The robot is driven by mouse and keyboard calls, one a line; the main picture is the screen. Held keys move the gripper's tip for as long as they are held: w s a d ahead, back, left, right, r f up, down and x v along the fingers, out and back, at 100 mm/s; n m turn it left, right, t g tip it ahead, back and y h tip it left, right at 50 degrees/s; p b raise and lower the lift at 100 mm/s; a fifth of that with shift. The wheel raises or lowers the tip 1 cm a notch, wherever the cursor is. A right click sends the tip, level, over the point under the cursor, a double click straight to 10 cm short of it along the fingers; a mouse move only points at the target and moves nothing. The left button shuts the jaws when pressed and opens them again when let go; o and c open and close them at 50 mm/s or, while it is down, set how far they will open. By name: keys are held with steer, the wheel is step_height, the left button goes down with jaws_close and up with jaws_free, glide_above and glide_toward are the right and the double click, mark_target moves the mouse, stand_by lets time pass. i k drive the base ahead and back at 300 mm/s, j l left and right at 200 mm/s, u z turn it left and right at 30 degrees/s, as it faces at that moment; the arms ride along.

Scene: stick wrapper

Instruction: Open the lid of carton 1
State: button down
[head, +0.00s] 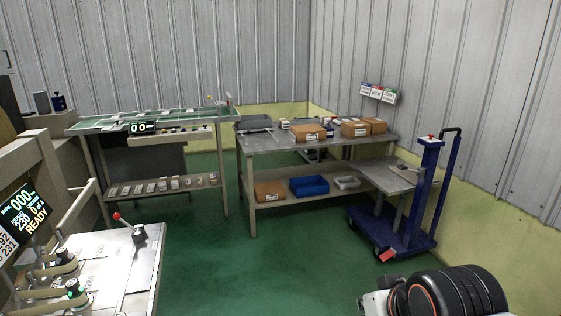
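Brown cartons stand on the grey metal workbench (262,146) at the middle back. One carton (307,134) with a white label is at the front middle of the top. A second carton (354,130) is to its right, and a third (376,126) is just behind that one. Another brown carton (269,192) lies on the bench's lower shelf. The labels are too small to read, so I cannot tell which is carton 1 or how the lids stand. My gripper is not in view.
A blue lift cart (427,190) stands at the bench's right end. A machine with a red-knobbed lever (117,216) is at lower left. A blue bin (309,186) and a white bin (346,182) sit on the lower shelf. Green floor (255,265) in front is clear.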

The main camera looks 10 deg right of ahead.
mark_target(313, 128)
steer(key=i+z, duration=0.25)
steer(key=i, duration=1.85)
steer(key=i+l+u, duration=0.2)
steer(key=i, duration=0.35)
steer(key=i+u, duration=0.2)
steer(key=i, duration=0.3)
steer(key=i+l+u, duration=0.2)
steer(key=i+l, duration=0.15)
steer(key=i, duration=0.25)
steer(key=j+z, duration=0.05)
